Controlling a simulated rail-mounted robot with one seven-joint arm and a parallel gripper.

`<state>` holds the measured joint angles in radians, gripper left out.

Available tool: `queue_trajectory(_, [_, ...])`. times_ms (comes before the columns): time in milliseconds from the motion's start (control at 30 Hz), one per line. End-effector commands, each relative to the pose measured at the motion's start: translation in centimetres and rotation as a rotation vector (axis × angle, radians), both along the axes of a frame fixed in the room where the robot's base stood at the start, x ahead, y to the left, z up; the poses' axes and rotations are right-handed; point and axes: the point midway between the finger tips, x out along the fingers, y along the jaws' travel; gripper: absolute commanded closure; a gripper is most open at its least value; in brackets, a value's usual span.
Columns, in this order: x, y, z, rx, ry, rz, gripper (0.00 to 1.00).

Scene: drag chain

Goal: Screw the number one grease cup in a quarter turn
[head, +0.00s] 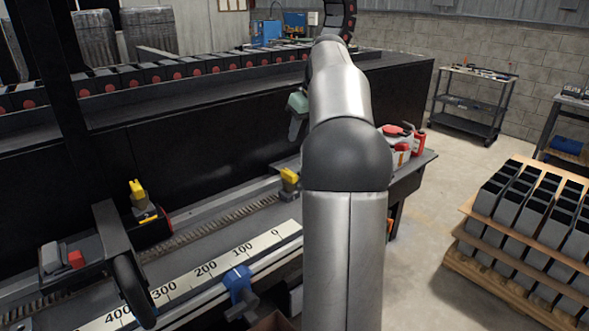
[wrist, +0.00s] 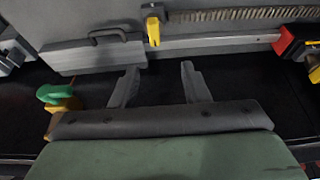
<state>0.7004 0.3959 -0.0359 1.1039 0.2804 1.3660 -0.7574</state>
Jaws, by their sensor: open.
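My gripper (wrist: 160,80) is open and empty, its two grey fingers spread apart in the wrist view. In the head view its green-grey body (head: 298,102) shows beside my arm, in front of the black machine side. A green-topped piece with a yellow lower part (wrist: 58,98) lies left of the fingers in the wrist view, apart from them. It may be a grease cup, but I can read no number on it. I cannot pick out the number one cup with certainty in either view. My arm hides part of the bench in the head view.
A yellow piece (head: 289,176) stands by the toothed rack, and another (head: 138,190) further left. A numbered scale (head: 205,270) and a blue clamp (head: 238,284) line the front. The drag chain (head: 150,75) runs along the top. A pallet of boxes (head: 530,215) stands right.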

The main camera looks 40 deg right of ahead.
Motion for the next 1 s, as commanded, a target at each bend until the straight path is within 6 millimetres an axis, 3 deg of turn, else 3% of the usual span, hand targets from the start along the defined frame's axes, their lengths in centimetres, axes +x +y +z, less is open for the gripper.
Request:
queue_trajectory(100, [0.1, -1.1, 0.1, -0.007, -0.009, 0.005, 0.58])
queue_trajectory(267, [0.8, -1.1, -1.6, -0.006, -0.008, 0.006, 0.58])
queue_trajectory(700, [4.4, -0.9, -10.3, -0.005, -0.006, 0.005, 0.58])
queue_trajectory(1000, [6.3, -1.0, -14.6, -0.007, -0.009, 0.005, 0.58])
